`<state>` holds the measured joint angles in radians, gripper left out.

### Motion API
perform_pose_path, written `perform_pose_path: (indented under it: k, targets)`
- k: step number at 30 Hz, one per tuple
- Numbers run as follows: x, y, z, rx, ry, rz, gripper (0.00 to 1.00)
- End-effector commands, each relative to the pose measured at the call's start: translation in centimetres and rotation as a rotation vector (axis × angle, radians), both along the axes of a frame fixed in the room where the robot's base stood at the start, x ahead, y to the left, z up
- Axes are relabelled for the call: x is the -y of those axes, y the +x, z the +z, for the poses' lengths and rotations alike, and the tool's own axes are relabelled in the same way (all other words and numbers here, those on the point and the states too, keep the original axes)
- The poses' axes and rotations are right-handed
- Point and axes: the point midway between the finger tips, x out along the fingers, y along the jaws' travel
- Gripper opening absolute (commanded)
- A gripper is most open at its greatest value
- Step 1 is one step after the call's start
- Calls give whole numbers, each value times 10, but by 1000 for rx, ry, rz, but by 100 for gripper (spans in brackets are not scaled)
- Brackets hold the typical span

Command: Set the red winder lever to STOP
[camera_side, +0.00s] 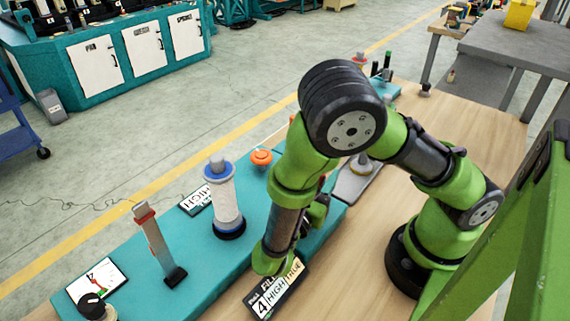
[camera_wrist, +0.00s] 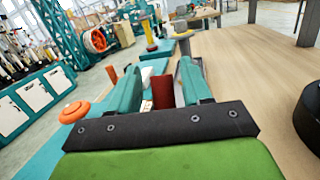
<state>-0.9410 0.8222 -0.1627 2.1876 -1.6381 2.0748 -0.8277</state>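My gripper (camera_wrist: 160,70) shows in the wrist view with its two teal fingers apart. A red block-like part (camera_wrist: 162,93) shows between them, with gaps at its sides. I cannot tell whether it is the winder lever. In the side view my gripper's fingers are hidden by my green arm, which bends down over the teal bench. A flat, metal-coloured upright lever (camera_side: 158,248) with a red band near its top stands at the left end of the bench, well apart from my arm. No STOP marking is legible.
A white spool (camera_side: 227,205) with a blue top and an orange knob (camera_side: 262,157) stand on the bench. The orange knob also shows in the wrist view (camera_wrist: 75,112). A dial card (camera_side: 97,282) and black knob (camera_side: 92,305) are at the left. A sign (camera_side: 277,290) stands at the front.

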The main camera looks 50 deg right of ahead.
Motion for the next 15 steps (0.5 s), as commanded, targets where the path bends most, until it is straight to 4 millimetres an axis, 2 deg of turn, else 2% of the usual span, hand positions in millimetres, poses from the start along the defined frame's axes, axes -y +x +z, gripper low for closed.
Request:
perform_pose_path:
  k: [5, 8, 11, 15]
  targets:
    - [-2, 0, 0, 2, 0, 0, 48]
    - [-10, -1, -1, 5, 1, 3, 48]
    - [-26, -4, -3, 4, 2, 5, 48]
    - [-58, -10, -8, 4, 1, 6, 48]
